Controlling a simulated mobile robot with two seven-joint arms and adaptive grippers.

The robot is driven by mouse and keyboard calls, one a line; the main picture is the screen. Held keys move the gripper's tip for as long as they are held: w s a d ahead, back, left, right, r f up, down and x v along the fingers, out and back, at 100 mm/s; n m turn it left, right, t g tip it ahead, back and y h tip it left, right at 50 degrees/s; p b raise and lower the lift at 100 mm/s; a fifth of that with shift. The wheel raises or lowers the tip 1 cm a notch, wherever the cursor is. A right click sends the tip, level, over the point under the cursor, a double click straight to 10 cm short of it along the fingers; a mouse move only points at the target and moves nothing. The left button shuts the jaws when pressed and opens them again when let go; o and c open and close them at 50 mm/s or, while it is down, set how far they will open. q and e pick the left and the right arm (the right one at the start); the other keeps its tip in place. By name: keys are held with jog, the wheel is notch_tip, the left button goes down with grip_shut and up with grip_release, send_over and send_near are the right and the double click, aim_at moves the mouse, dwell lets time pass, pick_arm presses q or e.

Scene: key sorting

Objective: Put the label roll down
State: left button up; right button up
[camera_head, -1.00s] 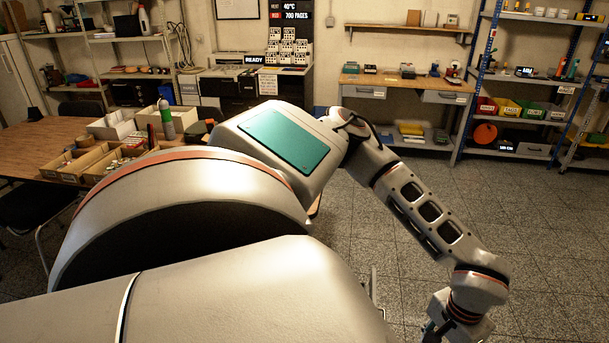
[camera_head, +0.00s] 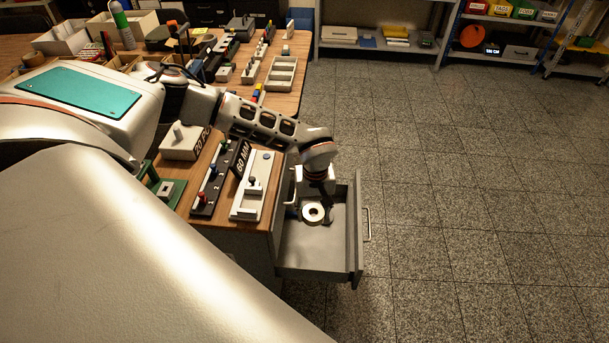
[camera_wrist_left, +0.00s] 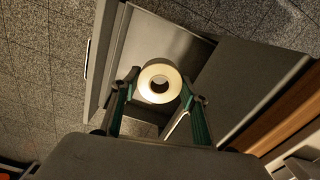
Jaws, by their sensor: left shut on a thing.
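The label roll (camera_head: 306,213) is a pale ring with a dark core. My left gripper (camera_head: 318,204) is shut on it, inside the outline of an open grey drawer (camera_head: 340,248) at the desk's right end. In the left wrist view the roll (camera_wrist_left: 160,69) sits between the two fingers of my left gripper (camera_wrist_left: 163,88), its open core facing the camera. The drawer floor (camera_wrist_left: 160,42) shows behind it. I cannot tell whether the roll touches the floor. My right gripper is not in view.
The wooden desk (camera_head: 222,222) beside the drawer holds a white block fixture (camera_head: 246,208), a black fixture marked 60 MM (camera_head: 213,190) and a grey box (camera_head: 183,147). The drawer's front wall and handle (camera_head: 366,222) stick out over open tiled floor (camera_head: 460,200).

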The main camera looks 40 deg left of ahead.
pick_arm(q)
notch_tip(320, 180, down, 20)
jog(key=b, duration=0.4)
jog(key=shift+r, duration=0.2)
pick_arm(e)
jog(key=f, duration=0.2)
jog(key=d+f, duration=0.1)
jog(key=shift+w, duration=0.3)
pick_arm(q)
jog(key=shift+f+b, duration=0.5)
jog(key=shift+f, duration=0.1)
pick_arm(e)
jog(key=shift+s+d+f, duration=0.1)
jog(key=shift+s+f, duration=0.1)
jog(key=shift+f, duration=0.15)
pick_arm(q)
jog(key=shift+f, duration=0.1)
